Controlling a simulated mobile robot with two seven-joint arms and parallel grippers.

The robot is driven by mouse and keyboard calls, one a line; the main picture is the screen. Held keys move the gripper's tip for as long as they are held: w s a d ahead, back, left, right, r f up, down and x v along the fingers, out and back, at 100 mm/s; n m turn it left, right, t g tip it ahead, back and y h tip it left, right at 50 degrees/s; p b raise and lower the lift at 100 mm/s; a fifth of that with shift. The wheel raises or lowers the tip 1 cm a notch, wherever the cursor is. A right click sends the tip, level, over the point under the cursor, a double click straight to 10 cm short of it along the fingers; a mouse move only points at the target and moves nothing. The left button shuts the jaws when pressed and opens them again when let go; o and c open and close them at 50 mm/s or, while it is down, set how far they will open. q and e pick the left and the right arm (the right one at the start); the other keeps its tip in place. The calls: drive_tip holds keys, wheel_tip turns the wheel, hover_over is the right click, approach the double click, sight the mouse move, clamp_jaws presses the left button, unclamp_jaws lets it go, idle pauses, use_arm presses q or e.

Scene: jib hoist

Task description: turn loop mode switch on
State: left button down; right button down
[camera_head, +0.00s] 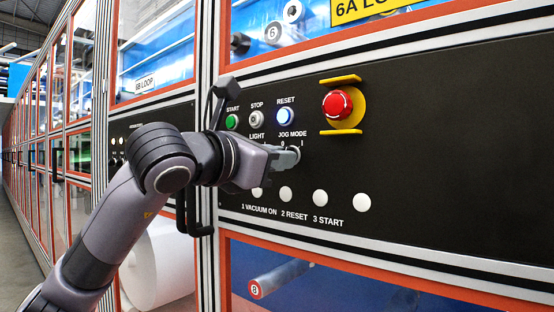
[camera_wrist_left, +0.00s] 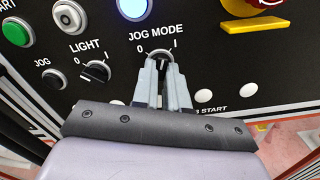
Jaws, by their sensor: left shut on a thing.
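The rotary switch labelled JOG MODE (camera_wrist_left: 160,54), with marks 0 and I, is on the black control panel (camera_head: 430,135). No label reading "loop mode" shows on this panel. My left gripper (camera_head: 288,157) reaches in from the left at the switch. In the left wrist view, its two grey fingers (camera_wrist_left: 163,78) are closed on the knob from either side. The fingers cover most of the knob, so I cannot tell which mark it points to. My right gripper is not in view.
A red emergency stop (camera_head: 340,104) with a yellow guard sticks out at the upper right. The green START (camera_head: 232,122), STOP (camera_head: 256,119) and blue RESET (camera_head: 285,117) buttons are above. The LIGHT switch (camera_wrist_left: 96,72) is close by on the left. White buttons (camera_head: 320,198) line the panel below.

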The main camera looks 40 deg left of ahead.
use_arm(q)
drive_tip(key=m, duration=0.4)
drive_tip(key=shift+m, duration=0.4)
idle(0.4)
drive_tip(key=c, duration=1.1)
unclamp_jaws()
drive_tip(key=shift+c, duration=0.2)
drive_tip(key=shift+s, duration=0.1)
drive_tip(key=s, duration=0.7)
drive_tip(key=shift+a, duration=0.35)
